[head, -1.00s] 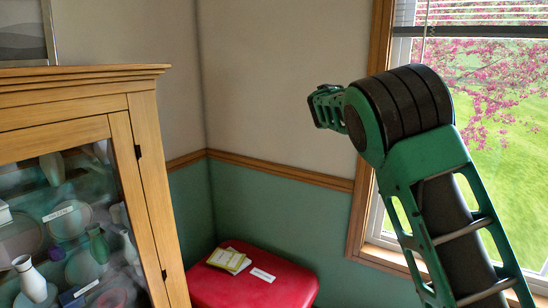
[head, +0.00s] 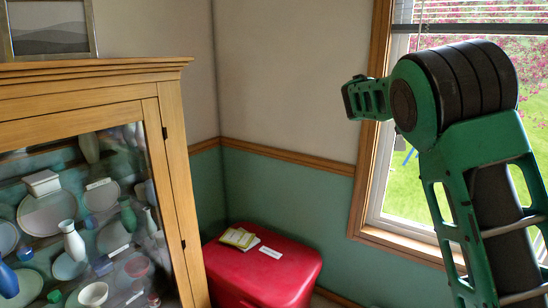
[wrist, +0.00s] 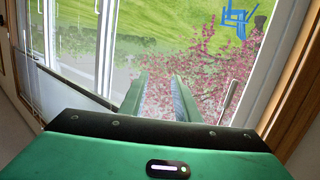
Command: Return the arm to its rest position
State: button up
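My gripper (wrist: 159,76) shows in the wrist view, with two green fingers set apart and the window's blossoms visible between them. It looks open and holds nothing. My green and black arm (head: 460,95) is raised at the right of the head view, bent at a thick black-banded joint. A short green part of it points left in front of the wall and window frame. I cannot make out the gripper's fingers in the head view.
A wooden glass-fronted cabinet (head: 178,150) with vases and plates stands at left, a framed picture (head: 48,28) on top. A red box (head: 270,285) in the corner carries a yellow booklet (head: 238,238) and a white label (head: 271,252). A window (head: 405,175) is behind my arm.

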jog(key=s+d+f+n+g+y, duration=0.1)
jog(key=s+d+f+g+y, duration=0.2)
jog(key=s+f, duration=0.6)
jog(key=s+d+f+n+g+y, duration=0.1)
jog(key=s+d+f+y, duration=0.4)
jog(key=s, duration=0.5)
jog(key=s+a+f+n+g+y, duration=0.1)
jog(key=s+a+f, duration=0.4)
jog(key=s, duration=0.6)
jog(key=s+a+f+n+g+y, duration=0.1)
jog(key=s+a+f+y, duration=0.2)
jog(key=s, duration=0.8)
jog(key=s+a+f+n+y, duration=0.2)
jog(key=s+a+f, duration=0.5)
jog(key=s+a, duration=0.2)
jog(key=shift+s+a+f+g+y, duration=0.3)
jog(key=shift+s+a+g+y, duration=0.1)
jog(key=shift+s, duration=0.6)
